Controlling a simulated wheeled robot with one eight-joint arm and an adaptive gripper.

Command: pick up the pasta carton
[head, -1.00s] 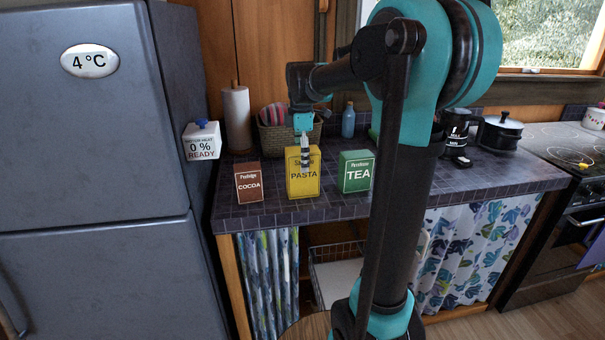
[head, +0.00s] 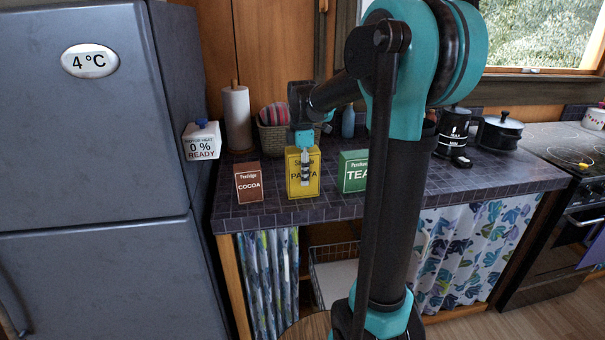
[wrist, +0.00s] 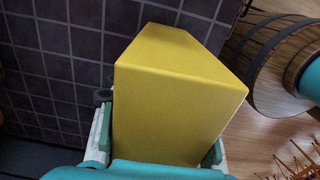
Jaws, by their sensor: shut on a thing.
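The yellow pasta carton (head: 313,189) stands upright on the dark tiled counter in the head view, between a brown cocoa carton (head: 248,184) and a green tea carton (head: 351,180). My gripper (head: 305,172) is lowered in front of the carton's face and hides part of its label. In the wrist view the yellow carton (wrist: 180,85) fills the middle, with my gripper's fingers (wrist: 158,150) on its left and right sides. The gripper is shut on the pasta carton. Whether the carton is clear of the counter I cannot tell.
The counter (head: 290,214) has a front edge just before the cartons. A basket (head: 272,139), paper towel roll (head: 237,118) and blue bottle (head: 348,122) stand behind. A black pot (head: 499,134) stands at the right. My arm hides part of the tea carton.

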